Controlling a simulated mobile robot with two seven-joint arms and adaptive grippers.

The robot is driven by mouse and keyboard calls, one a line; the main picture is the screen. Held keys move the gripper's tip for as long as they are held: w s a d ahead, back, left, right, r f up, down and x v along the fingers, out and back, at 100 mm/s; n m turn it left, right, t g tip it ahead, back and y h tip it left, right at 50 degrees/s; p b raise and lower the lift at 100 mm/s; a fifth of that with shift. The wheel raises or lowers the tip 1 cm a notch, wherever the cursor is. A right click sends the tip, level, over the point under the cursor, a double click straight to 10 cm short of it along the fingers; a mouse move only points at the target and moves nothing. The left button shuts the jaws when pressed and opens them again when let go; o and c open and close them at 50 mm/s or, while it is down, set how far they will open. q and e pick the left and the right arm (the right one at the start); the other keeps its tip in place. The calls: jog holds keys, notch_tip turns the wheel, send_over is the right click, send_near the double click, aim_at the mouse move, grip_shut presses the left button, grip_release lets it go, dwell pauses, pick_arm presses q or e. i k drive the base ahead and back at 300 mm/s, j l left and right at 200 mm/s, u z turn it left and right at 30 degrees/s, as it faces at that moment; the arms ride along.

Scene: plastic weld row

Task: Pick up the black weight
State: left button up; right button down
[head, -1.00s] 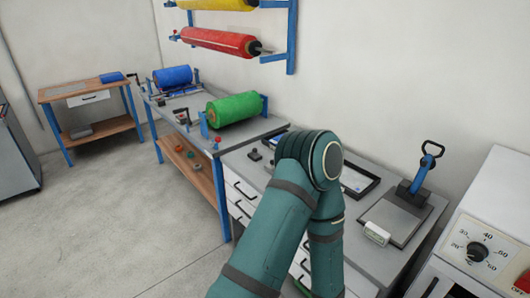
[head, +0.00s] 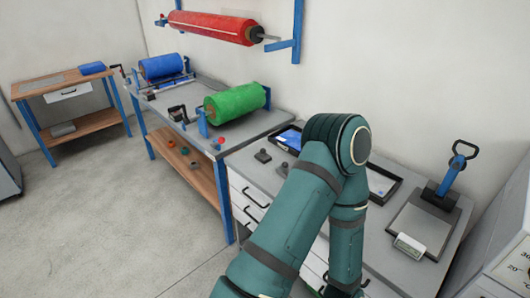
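Two small dark pieces lie on the grey top of the drawer counter, just left of my arm in the head view. One dark piece (head: 262,156) is farther back and left; the other dark piece (head: 284,168) is nearer my arm. They look like small weights, but they are too small to tell for certain which is the black weight. A bent teal arm of mine crosses the middle of the view and covers part of the counter. Neither of my grippers shows, so what they hold is hidden.
A bench with a green roll (head: 237,102) and a blue roll (head: 160,67) adjoins the counter (head: 384,240) on the left. A dark tray (head: 382,182) and a blue-handled press (head: 446,180) stand right of my arm. Floor on the left is clear.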

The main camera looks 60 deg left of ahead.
aim_at(263, 157)
jog(key=j+z, duration=0.1)
jog(key=j, duration=0.85)
jog(key=k+j, duration=0.15)
jog(key=j, duration=0.85)
jog(key=i+z, duration=0.05)
